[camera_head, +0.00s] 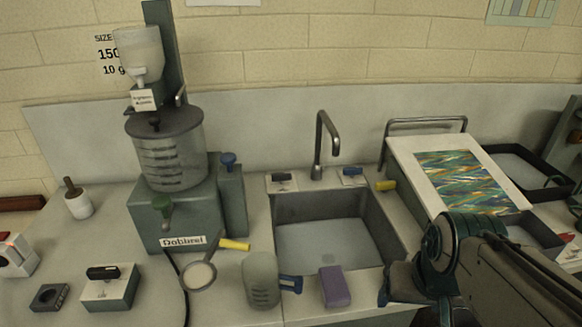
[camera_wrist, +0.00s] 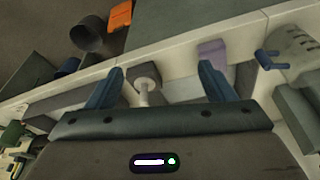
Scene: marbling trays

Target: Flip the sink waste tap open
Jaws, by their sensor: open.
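The grey sink (camera_head: 330,245) is set into the counter, with a bent metal spout (camera_head: 320,140) behind it. In the wrist view, a small grey-beige fitting on a pale stem (camera_wrist: 146,82) shows at the sink's front rim, between my fingers. It may be the waste tap; its lever position is unclear. In the head view my arm hides that spot. My gripper (camera_wrist: 161,70) is open and empty above the front rim, its blue fingers on either side of the fitting with no visible contact. In the head view, my gripper (camera_head: 392,283) is at the sink's front right corner.
A purple block (camera_head: 335,286) and a jug with a blue handle (camera_head: 262,280) stand left of my gripper. A tilted board (camera_head: 408,160) with marbled paper stands right.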

